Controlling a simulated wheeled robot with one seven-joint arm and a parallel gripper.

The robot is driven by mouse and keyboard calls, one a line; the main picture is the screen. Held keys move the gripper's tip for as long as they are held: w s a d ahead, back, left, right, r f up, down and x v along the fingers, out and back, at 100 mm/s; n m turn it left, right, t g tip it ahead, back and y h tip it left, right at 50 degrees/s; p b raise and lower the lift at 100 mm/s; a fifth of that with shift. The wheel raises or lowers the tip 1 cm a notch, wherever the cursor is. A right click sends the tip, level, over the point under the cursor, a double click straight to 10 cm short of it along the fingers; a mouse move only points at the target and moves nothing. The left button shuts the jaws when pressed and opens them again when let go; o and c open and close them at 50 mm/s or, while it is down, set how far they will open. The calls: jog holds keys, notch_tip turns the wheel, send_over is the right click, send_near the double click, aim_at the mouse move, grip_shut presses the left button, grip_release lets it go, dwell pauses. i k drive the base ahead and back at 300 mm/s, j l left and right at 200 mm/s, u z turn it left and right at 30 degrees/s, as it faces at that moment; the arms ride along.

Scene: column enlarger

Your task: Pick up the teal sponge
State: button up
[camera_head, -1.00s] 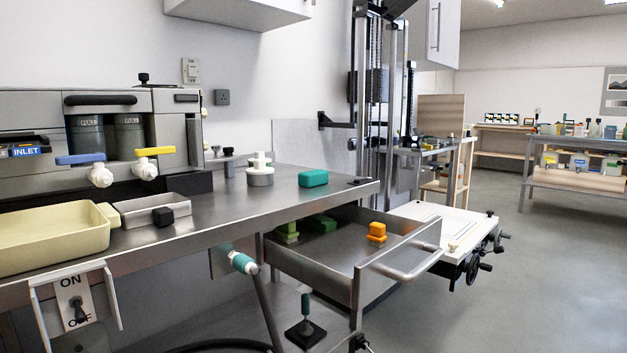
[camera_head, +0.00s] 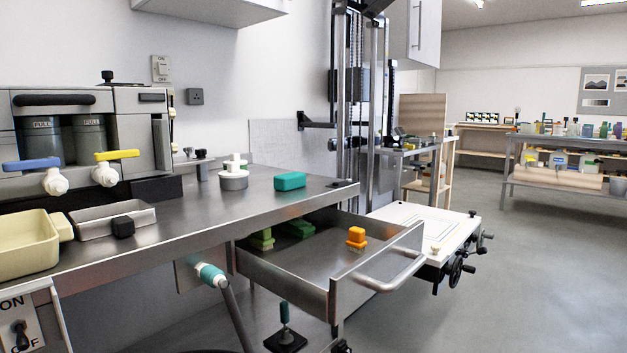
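The teal sponge (camera_head: 290,181) is a rounded block lying flat on the steel worktop (camera_head: 200,222), near the worktop's right end. Nothing touches it, and its top and front side show clearly. My gripper is not in view, so its state and distance from the sponge do not show.
A white round fitting (camera_head: 234,176) stands left of the sponge. An open drawer (camera_head: 318,262) juts out below, holding an orange block (camera_head: 356,236) and green blocks (camera_head: 262,240). A tall column (camera_head: 350,110) rises behind right. A cream tray (camera_head: 28,243) sits left.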

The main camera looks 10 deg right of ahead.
aim_at(284, 182)
jog(key=i+l+z, duration=0.5)
jog(key=i+z, duration=0.2)
jog(key=i+l+z, duration=0.1)
jog(key=i+z, duration=0.25)
jog(key=i+l+u, duration=0.2)
jog(key=i, duration=0.15)
jog(key=i+u, duration=0.25)
jog(key=i, duration=0.15)
